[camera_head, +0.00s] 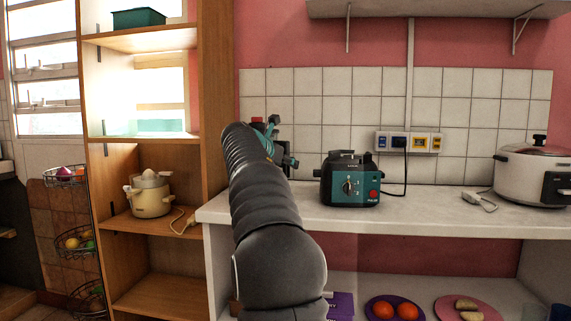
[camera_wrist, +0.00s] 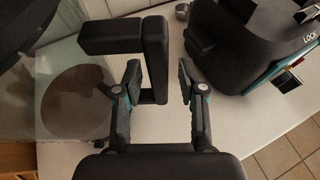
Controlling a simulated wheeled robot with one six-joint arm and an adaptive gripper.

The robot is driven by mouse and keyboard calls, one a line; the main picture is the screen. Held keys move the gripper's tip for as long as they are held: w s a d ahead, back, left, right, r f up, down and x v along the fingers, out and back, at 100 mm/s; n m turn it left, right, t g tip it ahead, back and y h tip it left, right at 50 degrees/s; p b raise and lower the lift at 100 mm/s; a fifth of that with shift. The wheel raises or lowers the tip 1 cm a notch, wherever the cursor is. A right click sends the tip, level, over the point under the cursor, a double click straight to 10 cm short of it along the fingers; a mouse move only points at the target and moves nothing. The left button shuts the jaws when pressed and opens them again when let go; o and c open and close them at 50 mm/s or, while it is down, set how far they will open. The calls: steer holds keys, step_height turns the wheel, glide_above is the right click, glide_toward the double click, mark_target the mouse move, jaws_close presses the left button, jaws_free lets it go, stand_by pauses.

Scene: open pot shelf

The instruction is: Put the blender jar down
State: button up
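The blender jar shows in the wrist view as a clear body (camera_wrist: 48,75) with a thick black handle (camera_wrist: 154,60), at the left over the white counter. A dark brown disc shows through its wall. My gripper (camera_wrist: 160,72) is open, with one finger on each side of the handle. A gap shows between the right finger and the handle. The jar looks upright on the counter, but its contact is hard to see. In the head view my arm hides most of the jar and gripper (camera_head: 287,160). The teal and black blender base (camera_head: 350,180) stands to the right.
The base also shows in the wrist view (camera_wrist: 258,45), close right of my gripper. A white cooker (camera_head: 532,178) stands farther right on the counter (camera_head: 440,215), with free room between. A wooden shelf (camera_head: 150,220) with a cream juicer (camera_head: 150,196) is at left.

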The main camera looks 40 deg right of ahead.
steer(key=shift+r, duration=0.2)
steer(key=v, duration=1.2)
steer(key=shift+f, duration=0.1)
steer(key=s+a+f+m+y, duration=0.6)
steer(key=s+a+f+m, duration=0.4)
steer(key=s+a+f, duration=0.5)
steer(key=s+a+f+m+t+y, duration=0.1)
steer(key=s+a+f+m+y, duration=0.5)
steer(key=s+a+f+m, duration=0.5)
steer(key=s+a+f, duration=0.4)
steer(key=a+f, duration=0.2)
steer(key=f, duration=0.2)
steer(key=shift+s+m+y, duration=0.2)
steer(key=shift+m+y, duration=0.1)
steer(key=shift+y, duration=0.1)
